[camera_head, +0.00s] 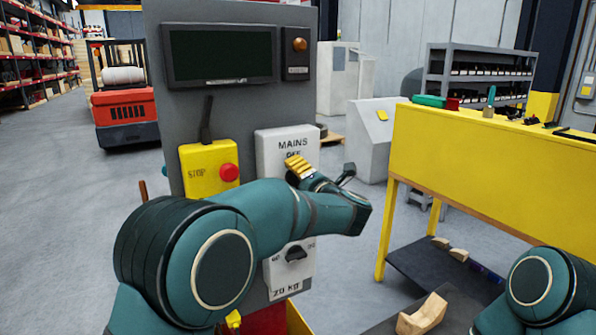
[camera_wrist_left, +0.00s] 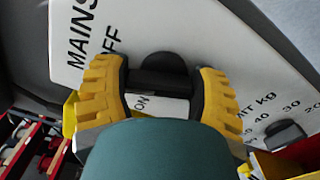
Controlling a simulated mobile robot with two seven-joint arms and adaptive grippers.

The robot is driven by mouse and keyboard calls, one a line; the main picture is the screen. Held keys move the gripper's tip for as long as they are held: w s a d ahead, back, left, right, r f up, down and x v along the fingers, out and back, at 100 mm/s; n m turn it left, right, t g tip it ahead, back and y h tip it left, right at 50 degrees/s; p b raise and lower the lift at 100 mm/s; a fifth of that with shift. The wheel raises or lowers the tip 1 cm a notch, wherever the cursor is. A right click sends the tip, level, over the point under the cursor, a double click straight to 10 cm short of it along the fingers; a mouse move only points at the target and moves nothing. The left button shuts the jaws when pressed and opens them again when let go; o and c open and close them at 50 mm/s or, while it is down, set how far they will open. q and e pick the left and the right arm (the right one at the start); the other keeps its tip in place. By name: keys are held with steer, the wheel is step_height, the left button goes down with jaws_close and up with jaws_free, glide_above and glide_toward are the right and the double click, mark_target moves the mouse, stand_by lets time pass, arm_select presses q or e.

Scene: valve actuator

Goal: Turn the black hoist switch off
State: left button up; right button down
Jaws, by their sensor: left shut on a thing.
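A white plate (camera_head: 285,137) marked MAINS and OFF is on the grey panel; in the left wrist view the same plate (camera_wrist_left: 200,40) also shows ON. Its black switch (camera_wrist_left: 165,68) stands between the OFF and ON marks in the left wrist view; in the head view my arm hides it. My left gripper (camera_head: 299,167) reaches up to the plate, its yellow fingers showing at the plate's lower part. In the left wrist view the gripper (camera_wrist_left: 158,85) is shut on the switch, one finger on each side. Which mark the switch points to I cannot tell. My right gripper is out of view.
Left of the plate is a yellow box (camera_head: 204,167) with a red stop button (camera_head: 229,172). Below is a black limit knob (camera_head: 296,253). A screen (camera_head: 221,54) is above. A yellow workbench (camera_head: 480,165) stands at right.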

arm_select(q)
steer(key=shift+d+m+p, duration=0.1)
steer(key=shift+m+p, duration=0.95)
steer(key=shift+m, duration=0.85)
steer(key=shift+f, duration=0.1)
steer(key=o, duration=1.2)
steer(key=v, duration=1.2)
